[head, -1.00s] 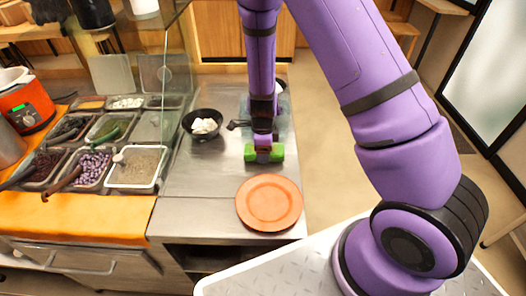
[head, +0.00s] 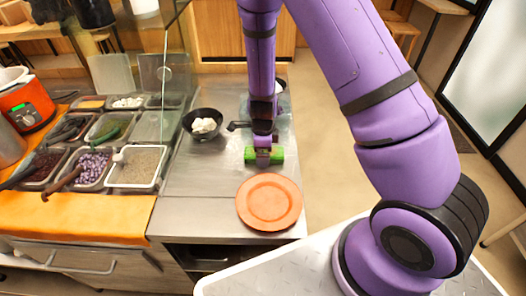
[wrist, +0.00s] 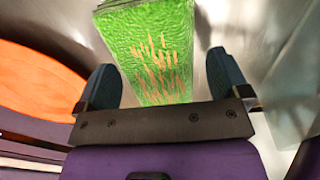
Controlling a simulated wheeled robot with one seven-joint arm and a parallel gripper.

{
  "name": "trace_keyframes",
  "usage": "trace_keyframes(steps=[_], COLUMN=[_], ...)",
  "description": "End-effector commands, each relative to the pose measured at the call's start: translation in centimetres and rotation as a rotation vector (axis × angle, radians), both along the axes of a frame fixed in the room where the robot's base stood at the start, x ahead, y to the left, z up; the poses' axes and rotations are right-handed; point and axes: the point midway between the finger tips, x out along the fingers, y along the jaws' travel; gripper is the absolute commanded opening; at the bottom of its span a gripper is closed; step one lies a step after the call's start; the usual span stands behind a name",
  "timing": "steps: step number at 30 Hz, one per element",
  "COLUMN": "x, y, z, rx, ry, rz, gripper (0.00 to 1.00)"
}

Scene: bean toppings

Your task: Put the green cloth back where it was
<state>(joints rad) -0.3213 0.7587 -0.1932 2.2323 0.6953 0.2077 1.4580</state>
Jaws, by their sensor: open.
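The green cloth (head: 277,154) lies as a flat folded block on the steel counter, just behind the orange plate. In the wrist view the cloth (wrist: 150,45) shows orange printed marks and extends between the fingers. My gripper (head: 263,158) is down at the cloth with its fingers apart, and it also shows in the wrist view (wrist: 165,78). A finger hides part of the cloth's middle in the head view. I cannot tell whether either finger touches it.
The orange plate (head: 270,203) sits close in front of the cloth. A black bowl with white contents (head: 203,124) stands behind left. Topping trays (head: 137,167) fill the left counter. A clear container (head: 284,118) stands partly behind my arm. Steel (head: 195,180) left of the cloth is bare.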

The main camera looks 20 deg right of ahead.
Motion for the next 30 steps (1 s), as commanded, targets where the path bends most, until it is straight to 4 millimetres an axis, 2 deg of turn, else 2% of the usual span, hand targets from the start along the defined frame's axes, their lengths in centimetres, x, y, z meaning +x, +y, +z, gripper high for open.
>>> trace_keyframes(steps=[16, 21, 30], x=[0.0, 0.0, -0.1], y=[0.1, 0.1, 0.0], z=[9.7, 11.2, 12.6], rx=[0.001, 0.001, 0.018], ry=[-0.004, -0.001, -0.007], rz=[0.002, 0.001, 0.032], gripper=[0.94, 0.94, 0.94])
